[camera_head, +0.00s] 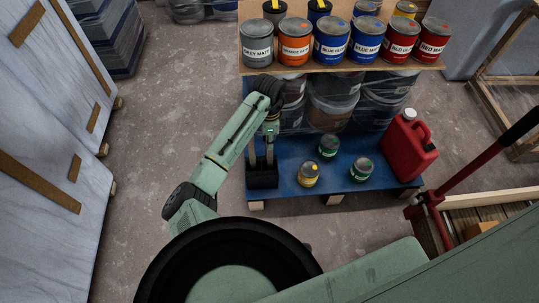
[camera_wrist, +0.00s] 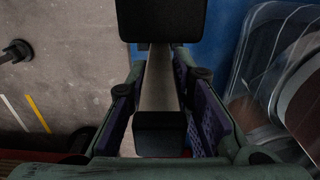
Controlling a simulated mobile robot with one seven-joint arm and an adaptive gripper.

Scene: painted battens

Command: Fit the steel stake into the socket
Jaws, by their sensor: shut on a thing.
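The steel stake (camera_wrist: 160,80) is a grey, square bar between my gripper's purple-padded fingers in the wrist view. My gripper (camera_wrist: 165,108) is shut on it, with a dark square end facing the camera. A black block (camera_wrist: 162,20) lies at the other end of the visible bar. In the head view my gripper (camera_head: 270,130) is above the black socket (camera_head: 262,180) at the left end of the blue pallet. The stake (camera_head: 269,153) hangs upright below it, its lower end overlapping the socket. I cannot tell whether it is inside. A second thin grey upright (camera_head: 252,152) shows beside it.
Wrapped buckets (camera_head: 333,100) and a shelf of labelled paint cans (camera_head: 331,40) rise behind. Floor left of the pallet is clear.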

